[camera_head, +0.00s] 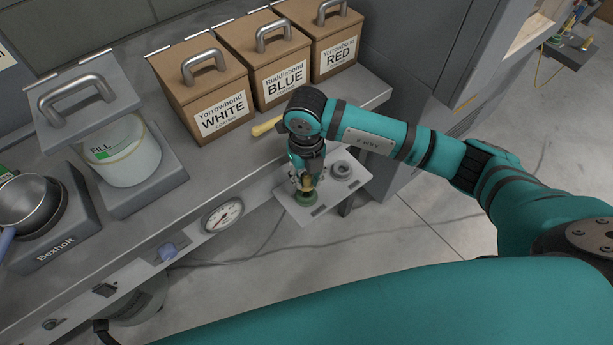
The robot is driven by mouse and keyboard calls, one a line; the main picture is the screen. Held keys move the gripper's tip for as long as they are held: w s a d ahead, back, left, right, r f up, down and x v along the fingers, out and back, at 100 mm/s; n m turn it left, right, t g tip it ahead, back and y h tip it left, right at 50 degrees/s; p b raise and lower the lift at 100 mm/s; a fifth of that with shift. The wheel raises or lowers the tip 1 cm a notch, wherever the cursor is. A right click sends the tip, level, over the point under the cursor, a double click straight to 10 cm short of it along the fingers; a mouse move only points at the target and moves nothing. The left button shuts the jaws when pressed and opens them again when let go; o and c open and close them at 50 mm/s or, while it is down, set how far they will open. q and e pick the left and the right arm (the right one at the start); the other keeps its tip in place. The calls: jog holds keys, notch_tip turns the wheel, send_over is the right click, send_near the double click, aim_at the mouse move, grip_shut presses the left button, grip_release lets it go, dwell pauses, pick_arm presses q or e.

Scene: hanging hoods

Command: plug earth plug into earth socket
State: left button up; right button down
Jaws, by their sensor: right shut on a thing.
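My right gripper (306,180) points down over a small grey bracket plate (322,209) on the bench's front edge. It is shut on a small brass-coloured piece, which I take for the earth plug (308,185); the fingers hide much of it. A grey round fitting (343,170) sits on the same plate to the right. My left gripper is not in view.
Brown lidded boxes labelled WHITE (222,121), BLUE (285,87) and RED (338,54) stand at the back. A white bucket (133,160), a pan (30,203) and a dial gauge (222,215) are left. The floor (425,228) in front is clear.

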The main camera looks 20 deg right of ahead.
pick_arm(q)
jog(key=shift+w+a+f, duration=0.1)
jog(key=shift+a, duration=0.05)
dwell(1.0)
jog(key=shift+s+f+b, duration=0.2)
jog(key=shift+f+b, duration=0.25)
jog(key=shift+b, duration=0.05)
pick_arm(e)
jog(key=shift+f, duration=0.45)
pick_arm(q)
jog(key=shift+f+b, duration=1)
jog(key=shift+b, duration=0.05)
pick_arm(e)
jog(key=shift+f, duration=1.25)
